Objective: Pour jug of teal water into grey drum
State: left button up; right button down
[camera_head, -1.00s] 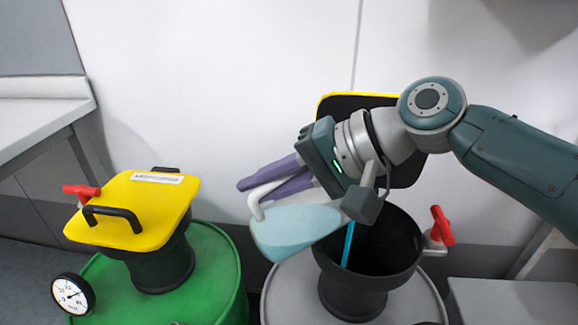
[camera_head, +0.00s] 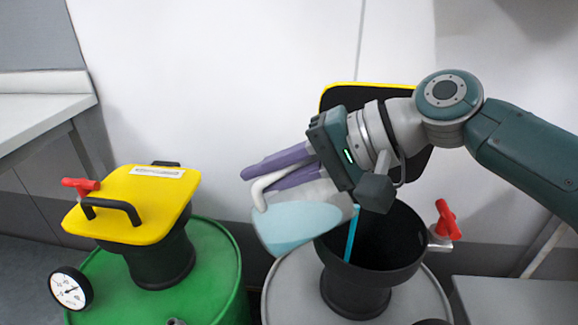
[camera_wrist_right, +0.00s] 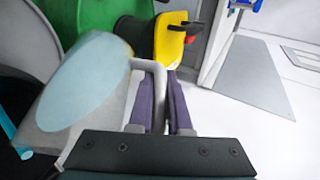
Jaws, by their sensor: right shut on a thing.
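My right gripper (camera_head: 280,168) is shut on the handle of the white jug (camera_head: 325,192), its purple fingers on either side of it. The jug is tipped over and holds teal water (camera_head: 295,225). A thin teal stream (camera_head: 351,235) falls from the jug into the black funnel (camera_head: 365,292) on the grey drum (camera_head: 292,285). The funnel's yellow-edged lid (camera_head: 335,97) stands open behind my gripper. In the right wrist view the jug (camera_wrist_right: 60,140) and its water (camera_wrist_right: 85,82) show left of my fingers (camera_wrist_right: 160,103). My left gripper is not in view.
A green drum (camera_head: 215,270) stands at the left with its yellow lid (camera_head: 150,190) shut, a red valve (camera_head: 80,186) and a gauge (camera_head: 70,288). A red valve (camera_head: 445,220) sits right of the funnel. A white wall is behind.

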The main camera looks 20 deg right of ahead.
jog(key=shift+d+b, duration=0.15)
jog(key=shift+b, duration=0.15)
jog(key=shift+d+r+t+y+b, duration=0.2)
jog(key=shift+r+t+y+b, duration=0.15)
jog(key=shift+y+b, duration=0.1)
dwell(0.4)
jog(key=shift+s+d+r+m+y+b, duration=0.15)
jog(key=shift+d+r+m+y+b, duration=0.25)
jog(key=shift+b, duration=0.35)
dwell(0.4)
jog(key=shift+s+d+r+y+b, duration=0.1)
jog(key=shift+d+y+b, duration=0.25)
jog(key=shift+d+b, duration=0.4)
jog(key=shift+s+d+t+y+b, duration=0.2)
jog(key=shift+d+t+y+b, duration=0.25)
jog(key=shift+d+b, duration=0.5)
jog(key=shift+d+r+m+y+b, duration=0.25)
jog(key=shift+r+m+b, duration=0.1)
jog(key=shift+b, duration=0.3)
